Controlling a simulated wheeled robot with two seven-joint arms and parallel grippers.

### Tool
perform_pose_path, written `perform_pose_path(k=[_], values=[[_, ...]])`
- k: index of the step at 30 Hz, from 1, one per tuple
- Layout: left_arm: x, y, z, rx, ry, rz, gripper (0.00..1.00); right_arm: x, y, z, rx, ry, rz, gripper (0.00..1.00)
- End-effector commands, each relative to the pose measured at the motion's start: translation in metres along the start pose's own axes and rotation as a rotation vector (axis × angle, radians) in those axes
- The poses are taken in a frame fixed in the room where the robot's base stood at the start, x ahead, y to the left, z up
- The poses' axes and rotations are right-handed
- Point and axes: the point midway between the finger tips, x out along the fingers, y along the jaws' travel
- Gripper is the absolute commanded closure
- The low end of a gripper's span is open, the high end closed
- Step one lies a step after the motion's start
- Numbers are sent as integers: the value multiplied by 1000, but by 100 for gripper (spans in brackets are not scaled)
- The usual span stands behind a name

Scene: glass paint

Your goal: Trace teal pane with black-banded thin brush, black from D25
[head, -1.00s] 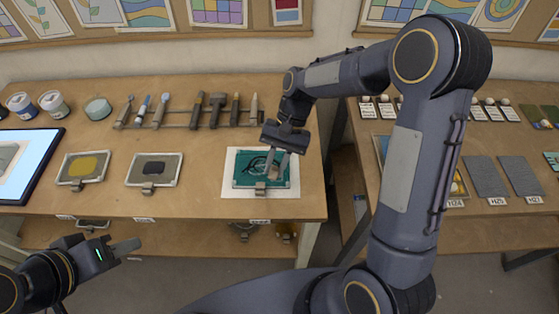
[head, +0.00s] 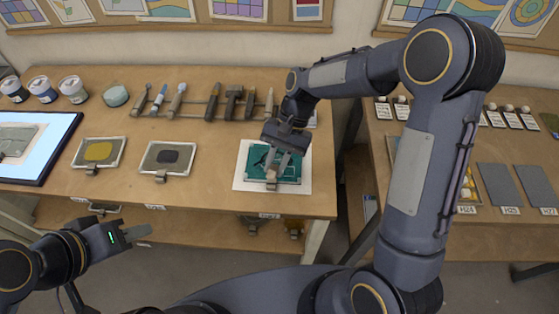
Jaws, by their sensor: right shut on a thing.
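The teal pane (head: 293,160) lies on a white sheet (head: 242,176) near the front edge of the left table, with dark traced lines on its left part. My right gripper (head: 275,169) is over the pane's front middle, shut on what looks like a thin brush. The brush is mostly hidden by the fingers; its band and tip cannot be made out.
A second table (head: 480,228) stands right, across a gap.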

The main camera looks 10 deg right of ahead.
Motion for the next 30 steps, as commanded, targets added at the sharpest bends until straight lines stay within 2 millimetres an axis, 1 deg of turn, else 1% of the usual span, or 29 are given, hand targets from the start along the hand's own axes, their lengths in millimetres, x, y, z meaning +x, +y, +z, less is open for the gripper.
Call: perform_pose_path(k=[19,26,30], values=[[-2,1,-1,0,0,0,64,10,-21,8,0,0,0,100],[-2,1,-1,0,0,0,64,11,-26,8,0,0,0,100],[-4,2,-2,0,0,0,64,12,-33,8,-1,0,0,100]])
